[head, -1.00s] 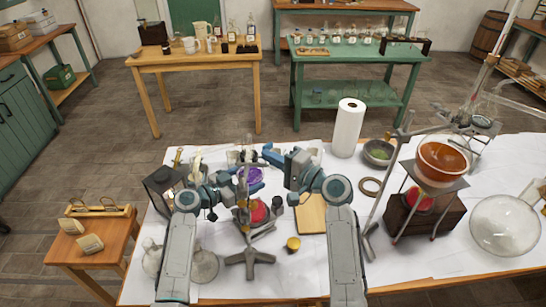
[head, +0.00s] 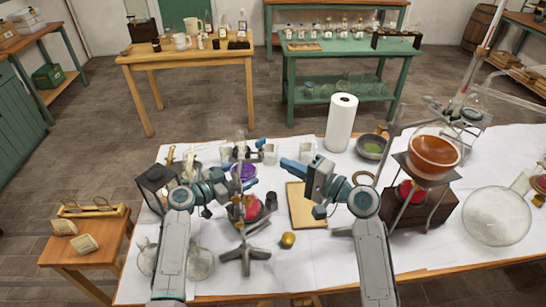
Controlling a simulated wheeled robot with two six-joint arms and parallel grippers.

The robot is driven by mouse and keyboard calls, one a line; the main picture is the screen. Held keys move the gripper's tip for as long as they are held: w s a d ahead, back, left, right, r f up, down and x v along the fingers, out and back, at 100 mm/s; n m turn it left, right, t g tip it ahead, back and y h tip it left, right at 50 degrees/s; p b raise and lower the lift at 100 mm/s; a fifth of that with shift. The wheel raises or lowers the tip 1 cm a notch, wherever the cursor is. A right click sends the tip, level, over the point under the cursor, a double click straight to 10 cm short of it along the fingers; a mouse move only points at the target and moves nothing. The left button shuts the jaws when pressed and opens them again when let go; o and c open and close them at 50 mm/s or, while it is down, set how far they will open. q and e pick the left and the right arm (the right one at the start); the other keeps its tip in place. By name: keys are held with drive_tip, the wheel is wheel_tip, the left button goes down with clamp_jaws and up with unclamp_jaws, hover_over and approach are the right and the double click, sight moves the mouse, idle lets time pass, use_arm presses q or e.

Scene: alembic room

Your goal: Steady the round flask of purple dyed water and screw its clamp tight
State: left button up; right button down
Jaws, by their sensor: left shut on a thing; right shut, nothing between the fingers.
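The round flask of purple dyed water (head: 243,171) sits at the middle left of the white-covered table, partly hidden by the stand rod and my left gripper. A metal stand with a splayed foot (head: 245,254) rises in front of it; its clamp is too small and crowded to make out clearly. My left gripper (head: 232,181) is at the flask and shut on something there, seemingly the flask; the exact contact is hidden. My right gripper (head: 286,163) is shut and empty, to the right of the flask and apart from it, its fingers pointing left.
A red object (head: 246,210) is below the flask. A wooden board (head: 306,206) and a yellow-brown piece (head: 288,240) lie to the right. A paper roll (head: 341,122), a bowl (head: 371,147) and an orange-filled vessel on a stand (head: 433,157) are farther right. Glassware crowds the back left.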

sight(262, 143)
drive_tip(key=v, duration=0.3)
drive_tip(key=shift+s+d, duration=0.1)
drive_tip(key=shift+d, duration=0.05)
drive_tip(key=c, duration=1.5)
unclamp_jaws()
drive_tip(key=shift+s+d, duration=0.15)
drive_tip(key=shift+d, duration=0.05)
drive_tip(key=o, duration=0.4)
drive_tip(key=shift+n, duration=0.5)
drive_tip(key=shift+o, duration=0.5)
drive_tip(key=n, duration=0.2)
drive_tip(key=shift+a+n, duration=0.1)
drive_tip(key=shift+n, duration=0.2)
drive_tip(key=w+a+n, duration=0.2)
drive_tip(key=w+n, duration=0.1)
drive_tip(key=n, duration=0.1)
drive_tip(key=w+a+n+t+h, duration=0.1)
drive_tip(key=w+a+n, duration=0.2)
drive_tip(key=n, duration=0.1)
drive_tip(key=w+a+n+t+h, duration=0.1)
drive_tip(key=w+a+n, duration=0.2)
drive_tip(key=w+n, duration=0.1)
drive_tip(key=shift+w+r+n, duration=0.15)
drive_tip(key=shift+n, duration=0.15)
